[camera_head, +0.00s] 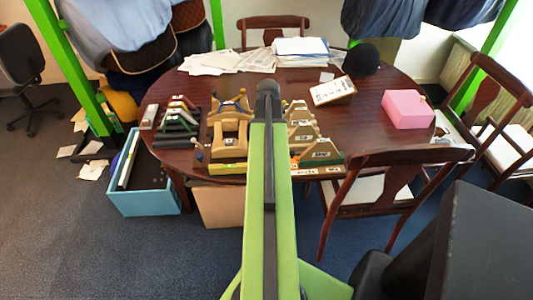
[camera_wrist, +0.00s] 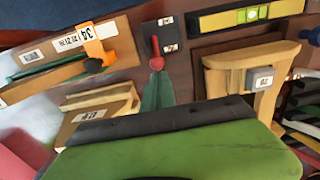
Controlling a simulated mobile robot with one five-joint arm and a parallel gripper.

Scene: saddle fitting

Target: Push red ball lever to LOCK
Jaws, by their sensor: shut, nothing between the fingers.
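In the wrist view, a small red lever with a red ball end (camera_wrist: 157,63) sits on a dark plate (camera_wrist: 173,31) near the top middle. Its thin red stem runs up the picture from the ball. Two small white labels sit at the right of the plate; I cannot read them. My gripper (camera_wrist: 158,76) shows as a narrow teal wedge rising from the green and black body at the bottom. Its fingers are shut and empty, with the tip close to the ball; I cannot tell whether they touch. In the head view my arm hides the lever and gripper.
A wooden stand (camera_wrist: 255,58) and a spirit level (camera_wrist: 250,14) lie right of the lever in the wrist view. A wooden tray with an orange slider (camera_wrist: 94,44) lies left. The head view shows a pink block (camera_head: 408,108), papers, chairs, and a blue crate (camera_head: 150,201) below the table.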

